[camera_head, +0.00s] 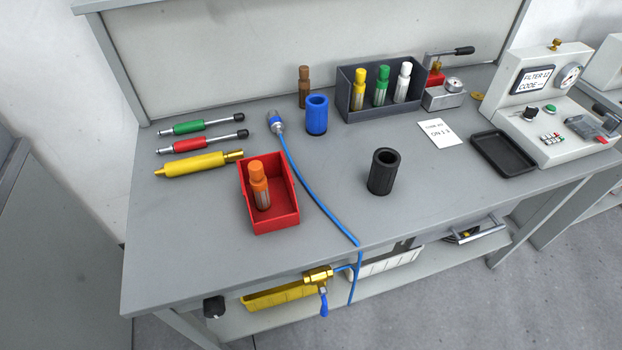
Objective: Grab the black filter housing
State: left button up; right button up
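The black filter housing (382,176) is a short black open-topped cylinder. It stands upright on the grey workbench (330,220), right of the blue hose and near the front half of the top. Nothing touches it. A similar blue cylinder (316,117) stands farther back to its left. Neither of my grippers shows in the head view.
A red tray (285,219) holds an orange-capped filter (259,182). A blue hose (312,194) runs over the front edge. A dark bin (356,112) with several capped filters, a paper note (440,133), a black tray (491,142) and a test unit (545,93) stand behind and right.

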aim_at(383, 172)
jog(key=i+l+u, duration=0.1)
jog(key=l+u, duration=0.25)
jog(key=l, duration=0.9)
